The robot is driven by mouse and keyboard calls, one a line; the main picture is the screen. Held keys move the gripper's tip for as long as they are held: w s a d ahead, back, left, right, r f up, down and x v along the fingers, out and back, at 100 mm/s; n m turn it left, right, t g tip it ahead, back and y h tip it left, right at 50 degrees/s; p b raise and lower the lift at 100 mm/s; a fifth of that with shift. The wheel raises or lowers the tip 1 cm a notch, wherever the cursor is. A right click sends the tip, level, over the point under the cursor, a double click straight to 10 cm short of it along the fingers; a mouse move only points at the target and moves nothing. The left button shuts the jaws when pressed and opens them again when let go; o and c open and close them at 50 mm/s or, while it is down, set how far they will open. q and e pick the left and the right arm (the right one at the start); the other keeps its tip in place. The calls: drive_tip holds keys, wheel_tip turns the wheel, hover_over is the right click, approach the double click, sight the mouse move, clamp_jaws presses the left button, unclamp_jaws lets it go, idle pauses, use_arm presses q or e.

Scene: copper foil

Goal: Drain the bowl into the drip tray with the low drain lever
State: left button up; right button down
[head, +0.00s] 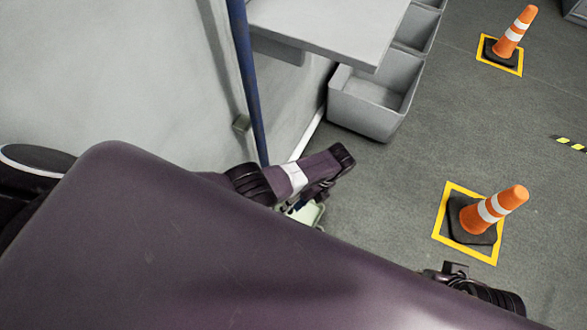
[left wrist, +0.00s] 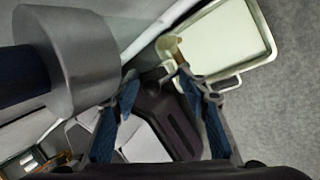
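A pale green drip tray (left wrist: 225,45) with a light rim and a handle is at the upper right of the left wrist view. A small part of it shows under my left arm in the head view (head: 308,213). My left gripper (left wrist: 156,73) is open, with blue-padded fingers apart. A small dark knob-like part shows between its fingertips; I cannot tell if it is the drain lever or if they touch it. A brownish spout-like piece (left wrist: 174,46) is at the tray's near corner. I cannot make out the bowl. My right wrist shows at the bottom right of the head view; its fingers are unclear.
A blue pole (head: 246,80) stands by the pale wall. A grey cylinder (left wrist: 80,62) is close at left in the left wrist view. Grey bins (head: 372,103) stand beside a grey tabletop (head: 335,25). Two orange cones (head: 492,208) (head: 515,32) stand on yellow-edged squares. Open floor lies between.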

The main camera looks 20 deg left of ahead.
use_arm(q)
drive_tip(key=shift+a, duration=0.1)
drive_tip(key=v, duration=1.2)
drive_tip(key=shift+c, duration=0.3)
